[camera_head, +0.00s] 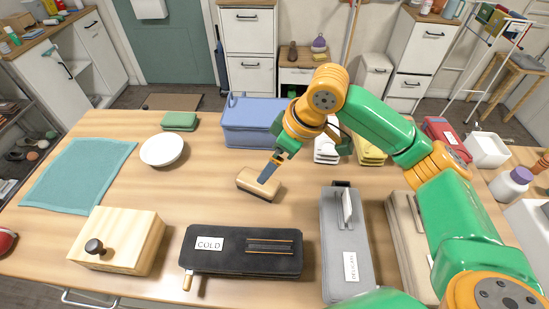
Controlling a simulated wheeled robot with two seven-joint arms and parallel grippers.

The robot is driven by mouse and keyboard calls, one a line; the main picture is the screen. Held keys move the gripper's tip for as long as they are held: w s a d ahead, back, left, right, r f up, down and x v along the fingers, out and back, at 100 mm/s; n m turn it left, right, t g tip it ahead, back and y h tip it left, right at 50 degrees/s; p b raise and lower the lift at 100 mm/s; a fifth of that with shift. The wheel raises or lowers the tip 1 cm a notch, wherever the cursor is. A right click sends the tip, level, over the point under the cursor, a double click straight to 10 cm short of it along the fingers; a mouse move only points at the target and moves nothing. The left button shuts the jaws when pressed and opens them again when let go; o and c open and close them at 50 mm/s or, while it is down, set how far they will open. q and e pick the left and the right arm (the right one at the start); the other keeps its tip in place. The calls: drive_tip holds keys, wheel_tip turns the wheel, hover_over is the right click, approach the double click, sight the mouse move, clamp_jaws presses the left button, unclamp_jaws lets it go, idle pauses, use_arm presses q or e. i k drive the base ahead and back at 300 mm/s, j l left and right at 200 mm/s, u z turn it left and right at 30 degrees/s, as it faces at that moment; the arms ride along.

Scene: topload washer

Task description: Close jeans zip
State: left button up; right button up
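No garment plainly recognisable as jeans shows. A black flat case or folded cloth (225,263) with a white COLD label lies at the front middle. It has striped zip-like lines (269,246) on its right half and a tan tab (187,282) at its lower left corner. My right gripper (269,172) reaches in from the right, pointing down behind the black item and apart from it. Its tip meets or overlaps a tan block (251,187); I cannot tell whether it grips it. My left gripper is not in view.
A grey item labelled DELICATE (338,274) and a beige item (398,222) lie right of the black one. A wooden box with a dark knob (120,245) stands left. Behind are a white bowl (162,150), teal cloth (80,175) and blue box (251,118). The table's middle left is clear.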

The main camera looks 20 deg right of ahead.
sight(187, 284)
drive_tip(key=k, duration=1.5)
